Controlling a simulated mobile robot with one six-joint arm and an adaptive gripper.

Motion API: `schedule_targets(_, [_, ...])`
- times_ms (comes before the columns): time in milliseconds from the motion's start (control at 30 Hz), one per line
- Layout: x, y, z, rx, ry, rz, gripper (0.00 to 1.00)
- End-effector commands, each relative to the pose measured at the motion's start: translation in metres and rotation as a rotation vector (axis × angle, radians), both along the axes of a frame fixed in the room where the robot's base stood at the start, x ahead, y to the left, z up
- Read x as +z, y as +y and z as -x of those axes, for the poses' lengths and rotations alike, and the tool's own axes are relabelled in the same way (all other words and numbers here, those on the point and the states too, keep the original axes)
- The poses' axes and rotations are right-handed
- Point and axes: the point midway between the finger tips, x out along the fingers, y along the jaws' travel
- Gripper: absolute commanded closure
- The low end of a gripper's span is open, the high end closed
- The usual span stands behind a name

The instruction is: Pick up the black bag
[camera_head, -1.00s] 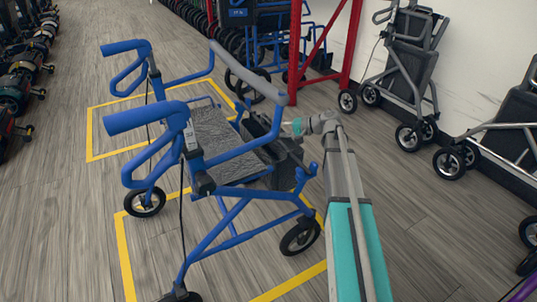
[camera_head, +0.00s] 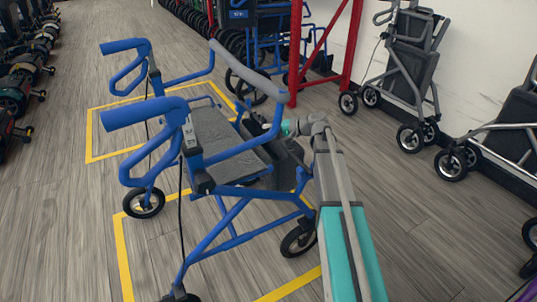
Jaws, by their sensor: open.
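A blue rollator walker (camera_head: 222,232) stands in front of me, with a flat grey seat (camera_head: 226,138). A black bag (camera_head: 287,157) appears as a dark shape at the far right end of the seat, inside the blue frame. My gripper (camera_head: 270,128) reaches in from the right, by the upper edge of this dark shape. Its fingers are dark and partly hidden by the frame, and they blend with the bag. It is open; I cannot tell whether it touches the bag.
The walker's blue rails and grey backrest bar (camera_head: 250,72) are close around my gripper. A red rack post (camera_head: 296,55) stands behind. Grey folded walkers (camera_head: 408,75) line the right wall.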

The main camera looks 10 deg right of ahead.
Motion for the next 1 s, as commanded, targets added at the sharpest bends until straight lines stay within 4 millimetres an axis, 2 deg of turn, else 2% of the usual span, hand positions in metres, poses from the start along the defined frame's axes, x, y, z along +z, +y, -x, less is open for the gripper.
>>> schedule_targets(33, [-0.0001,-0.0002,0.0,0.0,0.0,0.0,0.53])
schedule_targets(200, [0.0,-0.0004,0.0,0.0,0.0,0.0,0.84])
schedule_targets(300, [0.0,-0.0006,0.0,-0.001,0.001,0.0,1.0])
schedule_targets(1000, [0.0022,-0.0018,-0.0002,-0.004,0.002,0.0,1.0])
